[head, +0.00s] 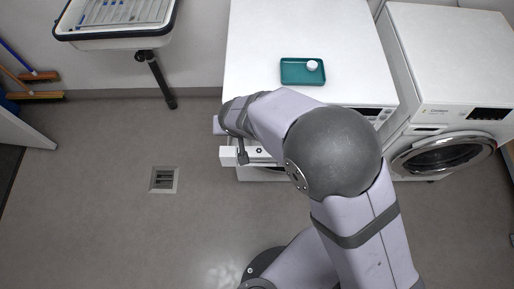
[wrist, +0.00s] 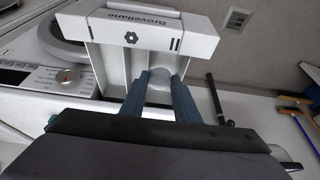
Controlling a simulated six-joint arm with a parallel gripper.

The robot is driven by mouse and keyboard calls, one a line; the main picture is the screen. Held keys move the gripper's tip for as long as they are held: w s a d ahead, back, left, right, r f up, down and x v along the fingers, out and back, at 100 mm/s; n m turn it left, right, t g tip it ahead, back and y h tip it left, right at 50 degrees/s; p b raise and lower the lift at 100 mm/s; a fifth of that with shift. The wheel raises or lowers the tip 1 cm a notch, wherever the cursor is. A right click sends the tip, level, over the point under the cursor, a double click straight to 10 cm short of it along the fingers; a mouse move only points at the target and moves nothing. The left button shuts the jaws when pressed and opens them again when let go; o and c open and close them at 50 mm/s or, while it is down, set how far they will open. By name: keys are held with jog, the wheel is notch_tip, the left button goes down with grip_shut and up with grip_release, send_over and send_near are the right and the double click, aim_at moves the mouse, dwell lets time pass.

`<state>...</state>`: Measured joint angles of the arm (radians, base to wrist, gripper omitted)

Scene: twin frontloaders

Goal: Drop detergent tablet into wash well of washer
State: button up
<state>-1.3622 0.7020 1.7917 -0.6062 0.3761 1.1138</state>
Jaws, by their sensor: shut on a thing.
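The left washer (head: 262,22) has its white detergent drawer (head: 228,155) pulled out at the front. In the wrist view the drawer (wrist: 150,35) shows its labelled front and walled compartments. My gripper (wrist: 160,84) has its two blue fingers pointing into the drawer's area, shut on a pale round tablet (wrist: 160,95). The tablet appears over or inside the compartment on the right of the wrist view; its exact height is unclear. In the head view my arm hides most of the drawer and the held tablet.
A teal tray (head: 288,79) with another white tablet (head: 312,65) lies on the washer top. A second front-loader (head: 450,50) stands to the right. A sink (head: 120,42) is at the upper left. A floor drain (head: 163,179) lies in clear floor on the left.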

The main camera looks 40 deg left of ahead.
jog(key=shift+f, duration=0.3)
jog(key=o, duration=1.1)
jog(key=b+v, duration=0.1)
jog(key=v, duration=0.6)
jog(key=shift+r+b, duration=0.15)
jog(key=shift+b, duration=0.15)
